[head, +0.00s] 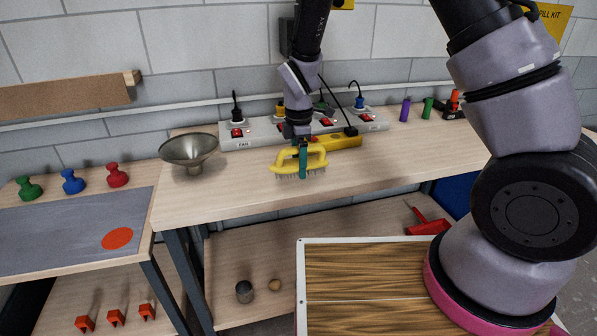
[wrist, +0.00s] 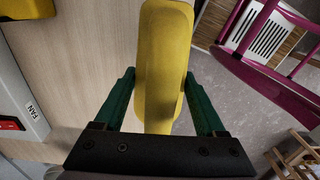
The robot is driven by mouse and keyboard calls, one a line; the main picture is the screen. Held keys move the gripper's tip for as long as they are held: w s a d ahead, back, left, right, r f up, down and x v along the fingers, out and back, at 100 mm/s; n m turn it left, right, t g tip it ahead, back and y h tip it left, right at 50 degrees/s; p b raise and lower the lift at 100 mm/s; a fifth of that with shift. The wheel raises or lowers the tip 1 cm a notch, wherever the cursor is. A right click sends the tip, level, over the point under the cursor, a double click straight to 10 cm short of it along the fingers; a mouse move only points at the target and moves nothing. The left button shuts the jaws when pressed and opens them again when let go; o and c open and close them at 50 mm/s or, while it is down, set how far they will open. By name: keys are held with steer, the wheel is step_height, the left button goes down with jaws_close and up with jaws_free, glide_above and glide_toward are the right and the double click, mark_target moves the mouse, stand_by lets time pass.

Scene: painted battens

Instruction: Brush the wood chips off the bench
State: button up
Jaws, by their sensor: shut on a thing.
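My gripper (head: 303,162) is shut on the yellow handle of a brush (head: 284,165), with its bristles pointing down. The brush is over the front middle of the wooden bench (head: 230,200); I cannot tell whether the bristles touch the top. In the wrist view the green fingers of my gripper (wrist: 160,82) are on both sides of the yellow brush (wrist: 163,50), whose bristles are hidden there. I cannot make out any wood chips on the bench top.
Purple (head: 405,108) and green (head: 427,108) cylinders stand at the right. A red dustpan (head: 428,226) lies below.

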steer(key=shift+r, duration=2.1)
